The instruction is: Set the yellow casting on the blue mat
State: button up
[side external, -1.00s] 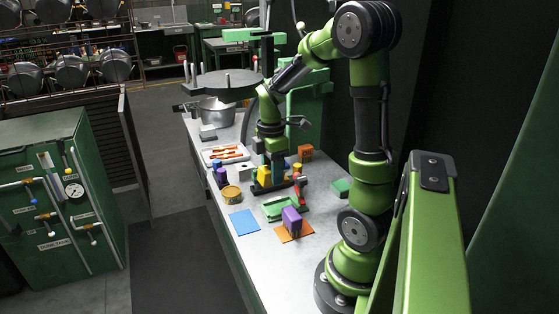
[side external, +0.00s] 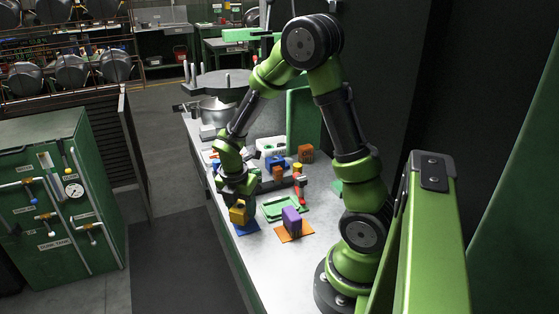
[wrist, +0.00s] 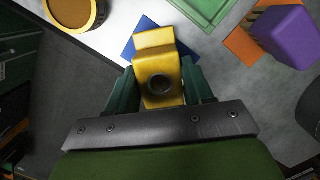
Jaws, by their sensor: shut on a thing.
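The yellow casting (side external: 238,214) is held in my gripper (side external: 238,203), above the blue mat (side external: 247,228). In the wrist view the casting (wrist: 156,62) sits between the two dark green fingers (wrist: 158,90), with a round hole facing the camera. The blue mat (wrist: 129,50) shows behind the casting and is largely covered by it. I cannot tell whether the casting touches the mat.
A purple block (side external: 291,218) stands on an orange mat (side external: 305,232) to the right. A green tray (side external: 279,208) lies between. A round tan tin (wrist: 78,12) is near the blue mat. Bare grey table lies in front of the mats.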

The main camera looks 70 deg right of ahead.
jog(key=shift+f, duration=0.95)
jog(key=shift+f, duration=0.1)
jog(key=o, duration=1.2)
